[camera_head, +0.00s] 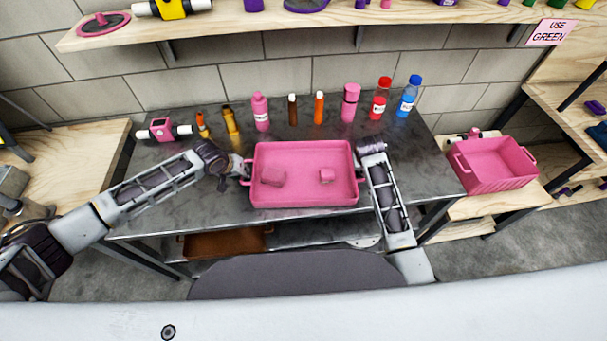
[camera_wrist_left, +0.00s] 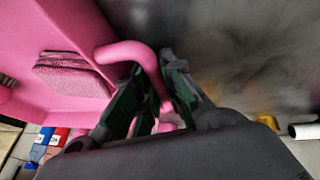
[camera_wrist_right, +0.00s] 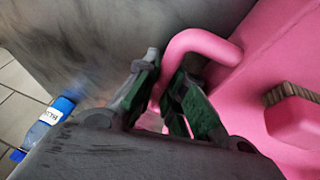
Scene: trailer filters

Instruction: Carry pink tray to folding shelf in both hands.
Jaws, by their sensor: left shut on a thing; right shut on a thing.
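The pink tray (camera_head: 300,192) is on or just above the grey metal table, in the middle of the head view. Two small pink items lie in it: a block (camera_head: 272,175) at left and a smaller block (camera_head: 326,175) at right. My left gripper (camera_head: 243,170) is shut on the tray's left handle, which shows between its fingers in the left wrist view (camera_wrist_left: 128,52). My right gripper (camera_wrist_right: 163,92) is shut on the right handle (camera_wrist_right: 200,42) in the right wrist view. In the head view my right arm hides that grip.
Several bottles stand along the table's back, including a blue-capped one (camera_head: 409,97) and a red-capped one (camera_head: 380,97). A pink basket (camera_head: 493,165) sits on a wooden surface at right. A wall shelf (camera_head: 240,27) runs above, with a "USE GREEN" sign (camera_head: 551,31) at right.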

